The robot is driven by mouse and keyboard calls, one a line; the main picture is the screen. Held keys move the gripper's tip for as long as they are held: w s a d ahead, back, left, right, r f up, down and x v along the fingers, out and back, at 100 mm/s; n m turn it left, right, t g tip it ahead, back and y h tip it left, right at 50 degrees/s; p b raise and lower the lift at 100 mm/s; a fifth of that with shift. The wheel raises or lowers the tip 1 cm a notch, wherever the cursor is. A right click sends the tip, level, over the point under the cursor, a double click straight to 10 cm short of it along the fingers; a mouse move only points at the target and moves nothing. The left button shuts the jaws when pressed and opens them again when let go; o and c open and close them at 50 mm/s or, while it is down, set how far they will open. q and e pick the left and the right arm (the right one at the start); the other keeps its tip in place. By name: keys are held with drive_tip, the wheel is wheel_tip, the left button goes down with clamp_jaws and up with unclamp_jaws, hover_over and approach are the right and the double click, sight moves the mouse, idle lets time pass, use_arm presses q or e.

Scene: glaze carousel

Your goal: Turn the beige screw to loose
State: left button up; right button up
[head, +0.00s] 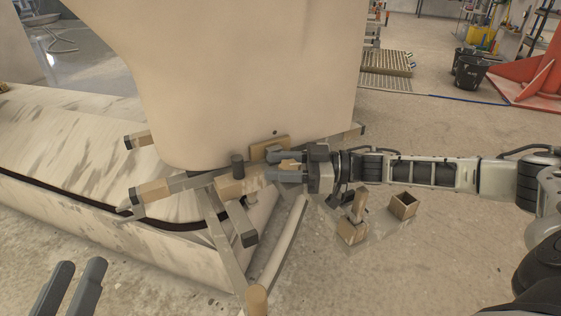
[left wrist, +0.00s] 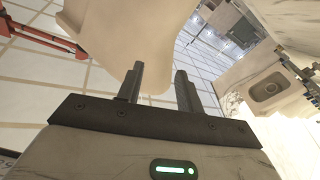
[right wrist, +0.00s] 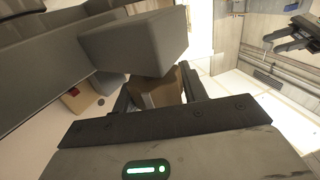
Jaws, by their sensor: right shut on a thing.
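My right gripper (head: 273,164) reaches in from the right at the foot of the large beige body. It is shut on a small beige block, which I take to be the beige screw (head: 289,164). In the right wrist view the screw (right wrist: 160,93) sits between the two fingers, its far end partly hidden by a grey block. My left gripper (head: 81,266) is at the lower left, away from the fixture. Its fingers are apart and empty, as the left wrist view shows too (left wrist: 158,82).
A frame of grey bars with tan blocks (head: 230,187) surrounds the beige body (head: 250,80).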

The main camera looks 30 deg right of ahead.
use_arm(q)
drive_tip(key=shift+s+d+f+n+g+p, duration=0.1)
drive_tip(key=shift+s+f+n+g+p, duration=0.15)
drive_tip(key=shift+f, duration=0.2)
drive_tip(key=shift+s+d+f+n+g+p, duration=0.15)
drive_tip(key=shift+f+n+g, duration=0.1)
drive_tip(key=shift+f+g, duration=0.15)
use_arm(e)
drive_tip(key=shift+s+a+r+n+g+y, duration=0.1)
drive_tip(key=shift+n+g+y, duration=0.25)
drive_tip(key=shift+n+g, duration=0.25)
drive_tip(key=shift+s+n+g+y, duration=0.1)
drive_tip(key=shift+n+g+y, duration=0.3)
drive_tip(key=shift+g, duration=0.3)
drive_tip(key=o, duration=1)
